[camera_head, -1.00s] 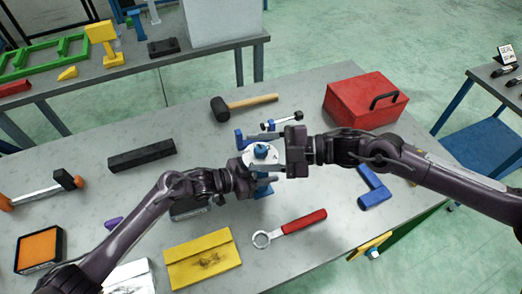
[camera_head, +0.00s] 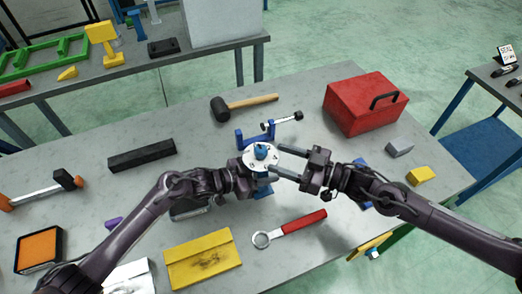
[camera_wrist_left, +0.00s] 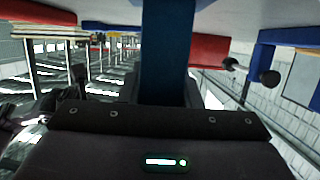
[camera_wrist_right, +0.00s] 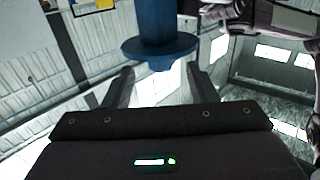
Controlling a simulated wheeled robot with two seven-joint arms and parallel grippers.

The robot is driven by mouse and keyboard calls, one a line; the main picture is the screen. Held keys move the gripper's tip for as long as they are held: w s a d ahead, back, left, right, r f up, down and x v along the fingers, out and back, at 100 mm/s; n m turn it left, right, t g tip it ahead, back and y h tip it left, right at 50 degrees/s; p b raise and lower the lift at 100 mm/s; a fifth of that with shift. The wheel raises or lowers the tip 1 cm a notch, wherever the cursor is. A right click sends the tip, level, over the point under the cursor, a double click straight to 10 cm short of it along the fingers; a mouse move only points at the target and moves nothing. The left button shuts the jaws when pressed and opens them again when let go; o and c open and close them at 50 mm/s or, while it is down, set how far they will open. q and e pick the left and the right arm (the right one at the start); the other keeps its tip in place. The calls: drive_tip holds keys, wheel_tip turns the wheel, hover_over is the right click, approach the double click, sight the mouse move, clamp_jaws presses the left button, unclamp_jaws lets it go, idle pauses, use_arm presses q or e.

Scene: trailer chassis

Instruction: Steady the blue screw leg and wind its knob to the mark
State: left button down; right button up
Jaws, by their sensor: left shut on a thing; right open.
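The blue screw leg (camera_head: 264,190) stands upright on the table, topped by a pale round disc (camera_head: 249,163) and a blue knob (camera_head: 260,151). My left gripper (camera_head: 253,183) is shut on the leg below the disc; the left wrist view shows the blue shaft (camera_wrist_left: 166,50) between its fingers. My right gripper (camera_head: 278,161) is open at the right side of the disc, its fingers pointing left. In the right wrist view a blue post with a round flange (camera_wrist_right: 160,48) stands ahead of and between the spread fingers (camera_wrist_right: 160,85). I cannot make out the mark.
A ring wrench with a red handle (camera_head: 301,222) and a yellow folder-like plate (camera_head: 203,260) lie in front. A mallet (camera_head: 245,103) and a blue bracket (camera_head: 282,135) lie behind. A red toolbox (camera_head: 362,104) stands back right; grey (camera_head: 400,147) and yellow (camera_head: 420,175) blocks lie right.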

sight(261, 152)
drive_tip(key=x, duration=0.6)
drive_tip(key=shift+a, duration=0.1)
drive_tip(key=shift+c, duration=0.4)
drive_tip(key=c, duration=0.9)
drive_tip(key=shift+o, duration=0.2)
